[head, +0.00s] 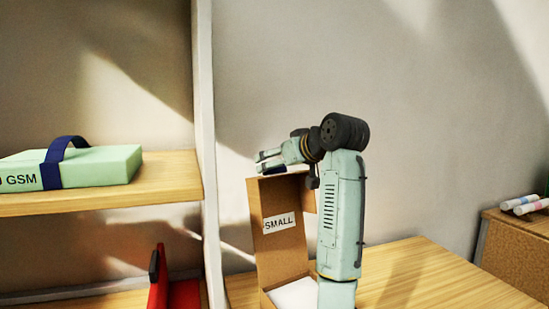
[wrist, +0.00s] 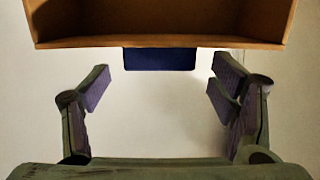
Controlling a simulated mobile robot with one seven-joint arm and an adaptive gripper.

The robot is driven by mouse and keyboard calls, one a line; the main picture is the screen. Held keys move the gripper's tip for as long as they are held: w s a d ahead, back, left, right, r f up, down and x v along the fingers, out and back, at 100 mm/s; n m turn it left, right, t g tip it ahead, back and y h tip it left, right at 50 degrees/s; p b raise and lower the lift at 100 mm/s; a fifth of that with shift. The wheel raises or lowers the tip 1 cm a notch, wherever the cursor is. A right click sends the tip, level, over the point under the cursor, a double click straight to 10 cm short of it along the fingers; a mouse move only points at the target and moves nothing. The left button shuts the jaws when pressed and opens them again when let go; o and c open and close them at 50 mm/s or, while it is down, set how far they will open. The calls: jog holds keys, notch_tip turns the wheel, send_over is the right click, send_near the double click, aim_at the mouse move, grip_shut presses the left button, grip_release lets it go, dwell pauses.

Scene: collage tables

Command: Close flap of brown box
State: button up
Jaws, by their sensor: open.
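The brown box (head: 269,277) stands on the wooden table, with something white in its low open part. A tall brown panel marked SMALL (head: 268,246), apparently its raised flap, stands upright from it. My gripper (head: 260,161) is at the panel's top edge, pointing left, open. In the wrist view my gripper (wrist: 160,70) has its fingers spread, with no object clasped. A brown panel with side walls (wrist: 160,42) crosses the top of that view. A dark blue tab (wrist: 160,59) sticks out from its edge between the fingers. My arm hides the box's right side.
A wooden shelf (head: 100,196) at the left holds a green box (head: 103,165) with a blue strap. A red object (head: 180,293) stands below it. A white post (head: 205,130) rises left of the brown box. The table (head: 430,280) is clear to the right.

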jog(key=shift+x, duration=1.4)
jog(key=shift+c, duration=0.3)
jog(key=c, duration=1.7)
